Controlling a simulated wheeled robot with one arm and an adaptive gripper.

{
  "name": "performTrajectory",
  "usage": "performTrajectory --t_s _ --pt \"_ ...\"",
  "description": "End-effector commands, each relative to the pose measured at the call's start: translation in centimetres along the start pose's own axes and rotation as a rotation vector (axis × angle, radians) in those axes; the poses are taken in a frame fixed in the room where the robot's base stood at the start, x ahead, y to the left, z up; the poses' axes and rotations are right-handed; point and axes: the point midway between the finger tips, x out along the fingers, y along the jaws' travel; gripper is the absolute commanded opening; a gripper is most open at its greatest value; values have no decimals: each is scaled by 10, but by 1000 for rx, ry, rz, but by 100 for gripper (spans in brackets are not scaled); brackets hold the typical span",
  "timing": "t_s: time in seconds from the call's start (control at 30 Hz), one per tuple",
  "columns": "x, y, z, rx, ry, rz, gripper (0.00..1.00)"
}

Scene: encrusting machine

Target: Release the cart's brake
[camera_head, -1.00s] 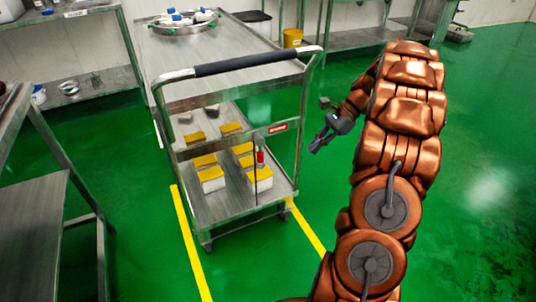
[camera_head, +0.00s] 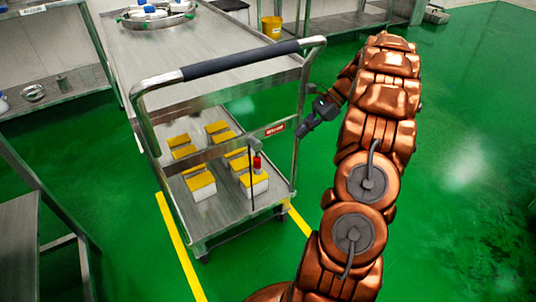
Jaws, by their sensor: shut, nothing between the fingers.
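The steel cart (camera_head: 222,70) stands left of centre, its dark padded push handle (camera_head: 240,58) toward me. A thin dark upright rod (camera_head: 251,178) with a red part (camera_head: 257,161) shows at the cart's near end; I cannot tell for certain whether this is the brake lever. A small red label (camera_head: 275,128) is on the near crossbar. My gripper (camera_head: 302,130) is shut and empty, just right of the cart's right handle post, and appears apart from it. The cart's casters are mostly hidden below the lower shelf.
White tubs with yellow lids (camera_head: 200,182) sit on the lower shelf. A round tray (camera_head: 158,17) with bottles is on the cart top. A yellow bucket (camera_head: 271,27) stands behind. A steel table (camera_head: 20,240) is at left. Green floor is clear at right.

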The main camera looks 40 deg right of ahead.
Motion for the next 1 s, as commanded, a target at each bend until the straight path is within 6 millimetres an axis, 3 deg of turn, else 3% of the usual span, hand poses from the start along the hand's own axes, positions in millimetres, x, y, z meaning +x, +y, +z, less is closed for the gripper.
performTrajectory --t_s 0.27,0.77,1.0 --pt "17 0 0 1 0 2 0" --pt "102 1 -2 2 0 4 0" --pt "121 0 20 -2 3 1 0"
